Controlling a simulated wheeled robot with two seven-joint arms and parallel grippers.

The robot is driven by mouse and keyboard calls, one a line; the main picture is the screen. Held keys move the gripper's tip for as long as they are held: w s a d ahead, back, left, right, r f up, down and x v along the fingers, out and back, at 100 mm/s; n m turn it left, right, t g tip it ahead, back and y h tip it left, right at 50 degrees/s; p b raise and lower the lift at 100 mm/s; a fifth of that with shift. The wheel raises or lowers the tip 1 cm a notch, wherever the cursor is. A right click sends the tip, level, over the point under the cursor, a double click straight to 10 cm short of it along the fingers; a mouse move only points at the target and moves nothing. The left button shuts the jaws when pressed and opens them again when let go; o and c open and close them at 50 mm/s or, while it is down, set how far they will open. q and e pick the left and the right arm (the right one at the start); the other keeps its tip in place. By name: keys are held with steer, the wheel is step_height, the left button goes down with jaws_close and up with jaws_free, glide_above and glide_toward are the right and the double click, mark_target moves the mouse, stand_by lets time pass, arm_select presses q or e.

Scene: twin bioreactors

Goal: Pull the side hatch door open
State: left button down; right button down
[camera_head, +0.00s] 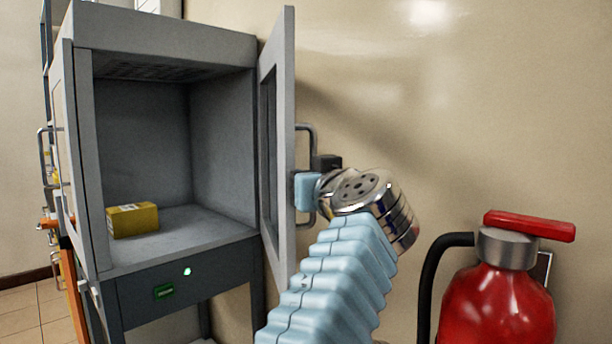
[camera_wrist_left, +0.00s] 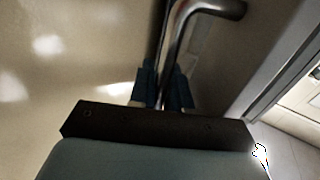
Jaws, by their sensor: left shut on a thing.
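The grey hatch door (camera_head: 283,90) stands swung wide open at the right front edge of the grey cabinet (camera_head: 160,32) in the head view. Its bar handle (camera_head: 312,132) is on the door's right-hand face. My left gripper (camera_head: 308,191) is at that handle, shut on it; the wrist hides part of the handle's lower half. In the left wrist view the metal handle (camera_wrist_left: 205,7) runs down between the dark blue fingers (camera_wrist_left: 162,88). My right gripper is not in view.
A yellow box (camera_head: 133,220) sits on the cabinet floor. A red fire extinguisher (camera_head: 497,305) with a black hose stands at the lower right, near my left arm. The beige wall is close behind the door. Another handle (camera_head: 43,155) shows on the cabinet's left side.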

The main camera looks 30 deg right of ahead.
arm_select(q)
steer(key=shift+w+a, duration=0.1)
steer(key=c, duration=1.4)
jaws_free()
steer(key=shift+c, duration=0.2)
steer(key=s+a+b, duration=0.2)
steer(key=s+b, duration=0.3)
steer(key=s, duration=0.8)
steer(key=shift+s+a+b, duration=0.15)
steer(key=shift+s+b, duration=0.15)
steer(key=shift+b, duration=0.05)
